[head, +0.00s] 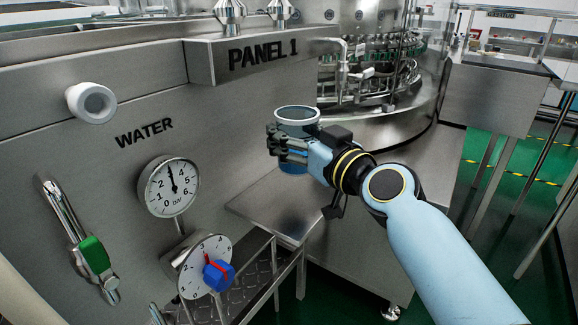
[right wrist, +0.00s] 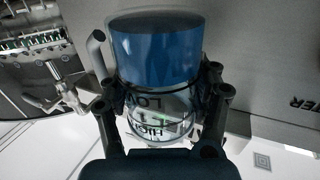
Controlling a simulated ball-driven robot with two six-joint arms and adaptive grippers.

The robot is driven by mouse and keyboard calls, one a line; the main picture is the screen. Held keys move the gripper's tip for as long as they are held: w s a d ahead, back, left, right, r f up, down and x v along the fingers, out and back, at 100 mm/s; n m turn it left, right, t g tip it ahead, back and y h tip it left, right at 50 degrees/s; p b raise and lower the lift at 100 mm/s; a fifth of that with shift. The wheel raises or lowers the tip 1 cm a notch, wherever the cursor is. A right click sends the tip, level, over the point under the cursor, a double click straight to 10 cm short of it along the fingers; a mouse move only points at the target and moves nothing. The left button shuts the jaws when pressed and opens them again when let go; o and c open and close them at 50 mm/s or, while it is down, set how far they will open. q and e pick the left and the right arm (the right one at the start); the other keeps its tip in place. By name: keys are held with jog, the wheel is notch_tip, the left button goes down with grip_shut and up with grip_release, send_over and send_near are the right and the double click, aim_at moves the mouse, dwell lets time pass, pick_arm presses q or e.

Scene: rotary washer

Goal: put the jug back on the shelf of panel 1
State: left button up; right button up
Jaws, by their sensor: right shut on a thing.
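The gripper's fingers (right wrist: 160,95) press on both sides. The bare metal shelf (head: 268,207) of panel 1 (head: 264,53) juts out below the jug. The jug looks held above it; the exact gap is unclear. My left gripper is out of view.
The panel's front carries a white pipe stub (head: 91,102), a pressure gauge (head: 168,187), a green-handled lever (head: 92,255) and a blue knob (head: 218,274). The rotary washer (head: 385,80) stands behind the jug. A metal table (head: 490,95) is at the right.

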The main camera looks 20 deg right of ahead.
aim_at(289, 167)
jog(key=shift+w+a+f+b, duration=0.2)
jog(key=shift+f+b, duration=0.15)
jog(key=shift+f, duration=0.3)
jog(key=shift+w+a+f+b, duration=0.15)
jog(key=shift+f+b, duration=0.2)
jog(key=shift+f, duration=0.25)
notch_tip(289, 167, down, 4)
jog(key=shift+d+f+b, duration=0.1)
jog(key=shift+b, duration=1.1)
jog(key=shift+f, duration=0.2)
jog(key=shift+w, duration=0.1)
jog(key=o, duration=0.9)
jog(key=shift+f, duration=0.2)
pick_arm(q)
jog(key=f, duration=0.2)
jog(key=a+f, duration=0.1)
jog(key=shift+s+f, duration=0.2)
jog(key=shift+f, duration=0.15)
pick_arm(e)
jog(key=o, duration=0.6)
jog(key=shift+r, duration=0.1)
jog(key=shift+c, duration=0.2)
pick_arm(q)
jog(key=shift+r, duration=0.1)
pick_arm(e)
jog(key=shift+r, duration=0.1)
